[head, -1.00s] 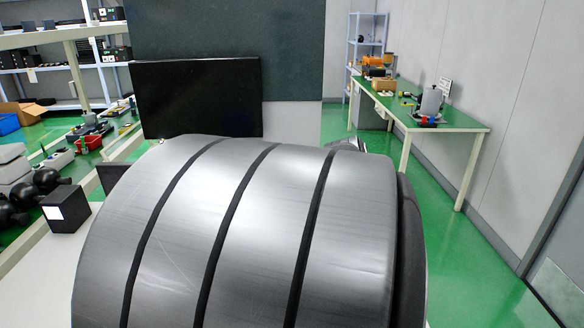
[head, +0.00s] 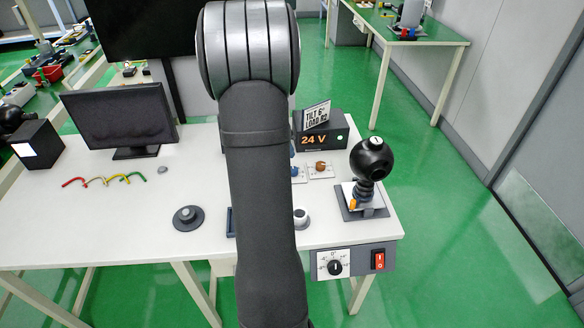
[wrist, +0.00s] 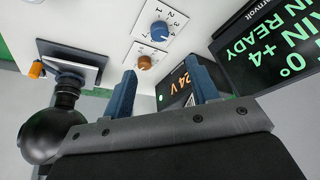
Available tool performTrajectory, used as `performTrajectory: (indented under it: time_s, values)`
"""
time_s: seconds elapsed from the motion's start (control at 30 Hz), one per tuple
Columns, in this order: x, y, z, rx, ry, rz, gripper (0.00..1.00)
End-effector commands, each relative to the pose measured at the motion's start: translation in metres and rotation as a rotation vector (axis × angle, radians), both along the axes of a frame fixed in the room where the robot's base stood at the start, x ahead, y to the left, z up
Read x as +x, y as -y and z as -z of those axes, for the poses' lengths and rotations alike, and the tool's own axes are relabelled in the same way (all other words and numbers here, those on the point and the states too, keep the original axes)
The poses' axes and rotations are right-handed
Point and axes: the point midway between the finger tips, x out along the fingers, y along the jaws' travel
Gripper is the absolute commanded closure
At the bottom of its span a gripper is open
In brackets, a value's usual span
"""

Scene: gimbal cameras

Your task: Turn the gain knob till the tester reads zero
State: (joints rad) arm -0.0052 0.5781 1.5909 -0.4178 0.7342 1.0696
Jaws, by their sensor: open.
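My gripper (wrist: 160,66) shows in the wrist view with its two blue fingers apart and nothing between them; my arm hides it in the head view. Beyond the fingertips are a blue knob (wrist: 159,31) on a numbered white plate and an orange knob (wrist: 144,62). The orange knob (head: 320,167) also shows in the head view. A black knob (head: 335,267) with a marked dial sits on the bench's front panel. I cannot tell which is the gain knob. A black display (wrist: 275,50), partly cut off, shows green text with "+4", "0°" and "READY".
A black ball-headed gimbal (head: 371,160) stands at the bench's right; it is close to my gripper's left side in the wrist view (wrist: 55,140). A 24 V box (head: 325,135) with a card is behind the knobs. A monitor (head: 118,117) and coloured cables (head: 104,180) are left.

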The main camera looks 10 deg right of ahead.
Motion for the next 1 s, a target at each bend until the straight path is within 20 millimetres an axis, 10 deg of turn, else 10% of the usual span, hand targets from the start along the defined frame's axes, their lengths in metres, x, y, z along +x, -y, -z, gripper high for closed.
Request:
performTrajectory:
  time_s: [0.6, 1.0]
  values:
    - [0.031, 0.032, 0.108, 0.0, -0.002, -0.001, 0.46]
    - [0.038, 0.038, 0.127, 0.0, 0.002, 0.001, 0.46]
